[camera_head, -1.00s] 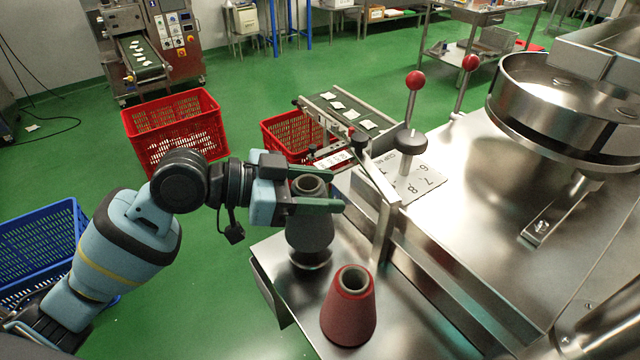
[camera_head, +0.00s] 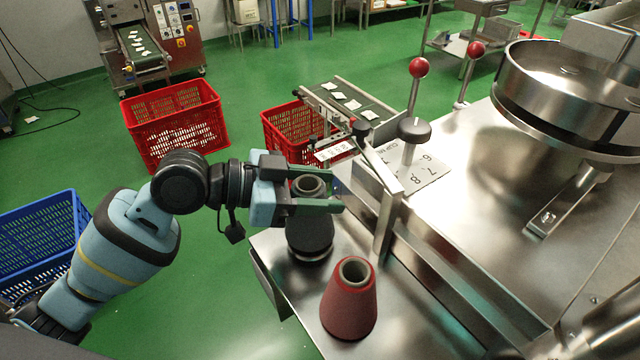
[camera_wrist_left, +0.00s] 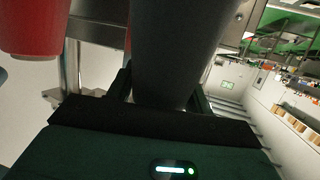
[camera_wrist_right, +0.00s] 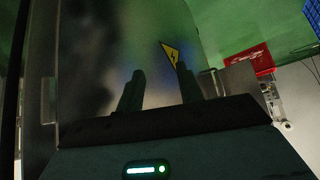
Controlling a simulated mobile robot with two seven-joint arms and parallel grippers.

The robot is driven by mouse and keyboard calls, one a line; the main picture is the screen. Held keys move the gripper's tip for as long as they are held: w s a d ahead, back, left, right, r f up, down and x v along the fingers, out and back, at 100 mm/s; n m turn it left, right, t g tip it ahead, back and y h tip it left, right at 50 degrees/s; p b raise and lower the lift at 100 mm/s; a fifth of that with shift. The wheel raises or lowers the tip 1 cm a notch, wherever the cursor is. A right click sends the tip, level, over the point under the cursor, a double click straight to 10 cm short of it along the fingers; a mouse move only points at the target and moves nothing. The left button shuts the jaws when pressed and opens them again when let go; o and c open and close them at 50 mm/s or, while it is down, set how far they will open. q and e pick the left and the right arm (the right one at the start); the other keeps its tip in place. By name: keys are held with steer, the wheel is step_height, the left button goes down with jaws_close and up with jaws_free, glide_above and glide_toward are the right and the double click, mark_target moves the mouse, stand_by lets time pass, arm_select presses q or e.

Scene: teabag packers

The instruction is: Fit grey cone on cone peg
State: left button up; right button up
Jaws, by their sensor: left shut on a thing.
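The grey cone (camera_head: 310,232) is held upright by my left gripper (camera_head: 318,205), whose fingers are shut around its upper part, below the open top. It hangs over or rests on the left corner of the steel table; I cannot tell whether its base touches. A bright round rim shows just under it. The cone also fills the middle of the left wrist view (camera_wrist_left: 175,50). A red cone (camera_head: 348,305) stands upright on the steel table to its right. No bare cone peg can be made out. My right gripper (camera_wrist_right: 158,82) is open with nothing between its fingers.
The steel table (camera_head: 285,290) edge drops to the green floor on the left. A vertical steel post (camera_head: 384,228) and rail stand just right of the grey cone. Red-knobbed levers (camera_head: 419,68) and a small conveyor (camera_head: 340,100) lie beyond. A red crate (camera_head: 178,135) stands on the floor.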

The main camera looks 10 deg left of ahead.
arm_select(q)
steer(key=shift+f, duration=0.55)
arm_select(e)
steer(key=shift+s+a+f, duration=0.1)
steer(key=shift+s+f, duration=0.15)
steer(key=shift+f, duration=0.1)
arm_select(q)
steer(key=o, duration=1.6)
arm_select(e)
steer(key=shift+a, duration=0.1)
arm_select(q)
steer(key=shift+b+v, duration=0.9)
steer(key=shift+v, duration=3.05)
arm_select(e)
steer(key=shift+f, duration=0.55)
steer(key=shift+s+a+f, duration=0.1)
steer(key=shift+s, duration=0.2)
